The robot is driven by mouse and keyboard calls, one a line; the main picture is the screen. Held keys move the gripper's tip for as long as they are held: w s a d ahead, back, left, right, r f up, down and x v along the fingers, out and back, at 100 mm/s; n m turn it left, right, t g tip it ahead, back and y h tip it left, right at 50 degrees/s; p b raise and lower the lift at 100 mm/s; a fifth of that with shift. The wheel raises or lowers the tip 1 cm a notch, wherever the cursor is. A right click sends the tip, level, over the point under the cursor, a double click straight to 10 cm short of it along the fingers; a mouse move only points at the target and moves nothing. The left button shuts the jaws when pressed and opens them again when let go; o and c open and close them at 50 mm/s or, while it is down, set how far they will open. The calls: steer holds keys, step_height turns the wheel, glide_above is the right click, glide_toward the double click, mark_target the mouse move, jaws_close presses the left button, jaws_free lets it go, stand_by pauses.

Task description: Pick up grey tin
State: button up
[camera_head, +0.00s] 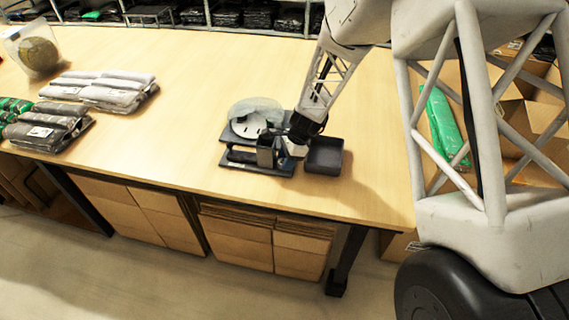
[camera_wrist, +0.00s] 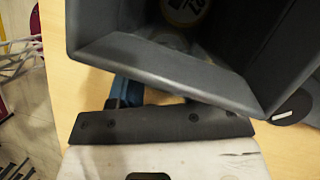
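Two dark grey containers stand by my gripper (camera_head: 292,147) in the head view. One is a small upright grey tin-like holder (camera_head: 265,153) just left of the gripper, on a black stand. The other is a square open-topped dark grey container (camera_head: 324,156) just right of it. I cannot tell for certain which is the grey tin. In the wrist view a dark grey open container (camera_wrist: 150,62) fills the upper part, very close, with a round yellowish marking inside. My fingertips are mostly hidden, so their opening and any contact are unclear.
The black stand (camera_head: 240,161) carries a pale disc-shaped item under a clear cover (camera_head: 254,121). Packed grey garments (camera_head: 105,90) and dark ones (camera_head: 47,132) lie at left. A clear container (camera_head: 35,50) stands at the back left. The middle of the table (camera_head: 190,90) is clear.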

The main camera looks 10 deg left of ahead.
steer(key=c, duration=0.3)
steer(key=shift+r, duration=0.1)
steer(key=shift+c, duration=0.2)
steer(key=shift+d+r, duration=0.2)
steer(key=shift+r, duration=0.1)
step_height(320, 180, up, 6)
steer(key=d, duration=1.9)
steer(key=shift+d, duration=0.3)
steer(key=shift+r, duration=0.1)
steer(key=w+a+r, duration=0.1)
steer(key=w+a, duration=0.6)
steer(key=shift+w+r, duration=0.25)
steer(key=shift+r, duration=0.1)
